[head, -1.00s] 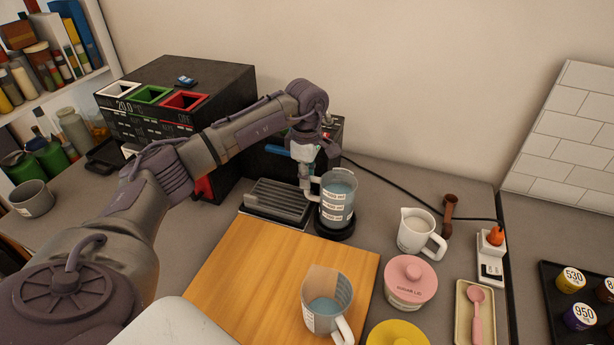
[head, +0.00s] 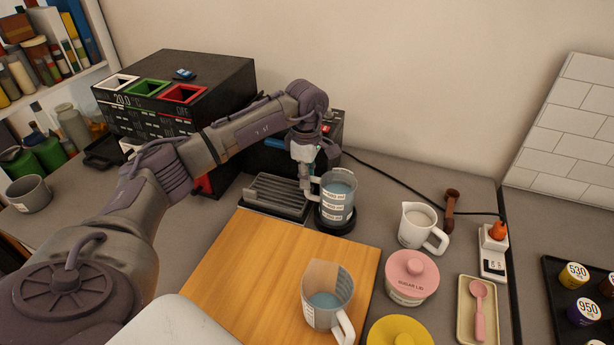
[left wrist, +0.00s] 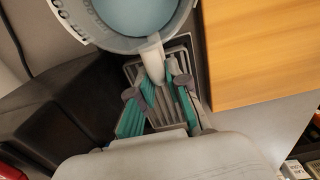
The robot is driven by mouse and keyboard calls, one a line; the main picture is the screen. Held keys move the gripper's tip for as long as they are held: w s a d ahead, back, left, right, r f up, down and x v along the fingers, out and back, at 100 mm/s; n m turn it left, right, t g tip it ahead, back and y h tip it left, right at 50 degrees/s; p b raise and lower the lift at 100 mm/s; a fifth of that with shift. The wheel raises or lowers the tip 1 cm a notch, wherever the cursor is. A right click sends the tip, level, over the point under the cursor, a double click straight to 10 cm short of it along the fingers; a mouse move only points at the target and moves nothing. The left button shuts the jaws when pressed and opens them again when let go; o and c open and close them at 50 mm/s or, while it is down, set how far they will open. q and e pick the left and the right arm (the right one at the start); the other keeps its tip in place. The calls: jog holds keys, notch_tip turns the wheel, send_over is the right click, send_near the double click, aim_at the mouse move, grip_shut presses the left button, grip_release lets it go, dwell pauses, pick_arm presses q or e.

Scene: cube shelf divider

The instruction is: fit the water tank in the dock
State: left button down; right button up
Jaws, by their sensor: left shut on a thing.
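The water tank (head: 338,205) is a grey, see-through jug with white ml labels and blue water. It stands upright at the black round base (head: 335,224), which looks like the dock. I cannot tell whether it is fully seated, as its underside is hidden. My left gripper (head: 307,182) is shut on the tank's handle, on its left side. In the left wrist view the tank's rim and water (left wrist: 140,18) fill the top, and the teal fingers (left wrist: 155,92) close on the pale handle. My right gripper is not in view.
A slatted drip tray (head: 275,196) and a black machine (head: 215,75) stand left of the tank. A wooden board (head: 262,270) in front carries another jug (head: 318,312). A white pitcher (head: 415,228), pink sugar pot (head: 407,285) and power strip (head: 492,258) stand to the right.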

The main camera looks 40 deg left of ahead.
pick_arm(q)
jog(key=c, duration=1.2)
grip_release()
jog(key=shift+o, duration=0.7)
jog(key=shift+s, duration=0.1)
jog(key=shift+r+p, duration=1.6)
jog(key=shift+r, duration=0.9)
